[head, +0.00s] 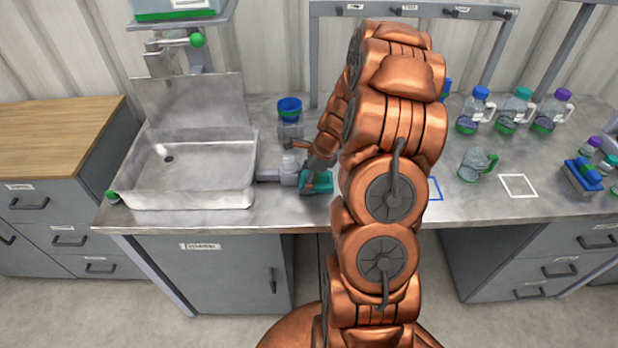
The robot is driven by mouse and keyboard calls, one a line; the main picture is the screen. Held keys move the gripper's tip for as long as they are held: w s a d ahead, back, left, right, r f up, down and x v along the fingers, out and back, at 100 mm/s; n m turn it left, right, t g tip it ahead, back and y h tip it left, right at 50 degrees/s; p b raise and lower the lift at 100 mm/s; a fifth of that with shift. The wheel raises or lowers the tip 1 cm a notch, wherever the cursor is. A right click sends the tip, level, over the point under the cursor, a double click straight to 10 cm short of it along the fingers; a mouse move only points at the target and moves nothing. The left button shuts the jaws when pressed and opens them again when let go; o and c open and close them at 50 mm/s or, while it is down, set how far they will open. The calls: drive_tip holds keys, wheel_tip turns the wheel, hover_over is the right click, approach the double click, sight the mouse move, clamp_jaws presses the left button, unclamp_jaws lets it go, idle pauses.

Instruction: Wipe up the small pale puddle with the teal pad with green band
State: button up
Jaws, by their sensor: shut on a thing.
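The teal pad (319,184) is on or just above the steel counter, right of the sink. My gripper (309,178) is shut on it from above. The gripper and my arm cover part of the pad, so its green band is hard to make out. I cannot see the small pale puddle; it may lie behind my arm or be too faint to tell from the counter.
A sink (190,178) is to the left. Right of my arm are a clear green-handled jug (474,165), capped bottles (474,113) and a blue rack (582,176). Counter (460,203) near the front edge is clear.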

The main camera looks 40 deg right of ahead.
drive_tip(key=shift+w+a+r, duration=0.1)
drive_tip(key=shift+w+r, duration=0.1)
drive_tip(key=shift+r, duration=0.05)
drive_tip(key=shift+s+d, duration=0.4)
drive_tip(key=shift+s, duration=0.05)
drive_tip(key=shift+s+d+f, duration=0.1)
drive_tip(key=shift+s+d, duration=0.7)
drive_tip(key=shift+d, duration=0.3)
drive_tip(key=shift+s+d+f, duration=0.15)
drive_tip(key=shift+s+d, duration=0.7)
drive_tip(key=shift+d, duration=0.25)
drive_tip(key=shift+s+d+f, duration=0.1)
drive_tip(key=shift+s+d, duration=0.7)
drive_tip(key=shift+d, duration=0.3)
drive_tip(key=shift+r, duration=0.1)
drive_tip(key=shift+r+p, duration=1.15)
drive_tip(key=shift+r, duration=1.8)
wheel_tip(320, 180, up, 3)
drive_tip(key=shift+f+p, duration=0.1)
drive_tip(key=shift+p, duration=0.5)
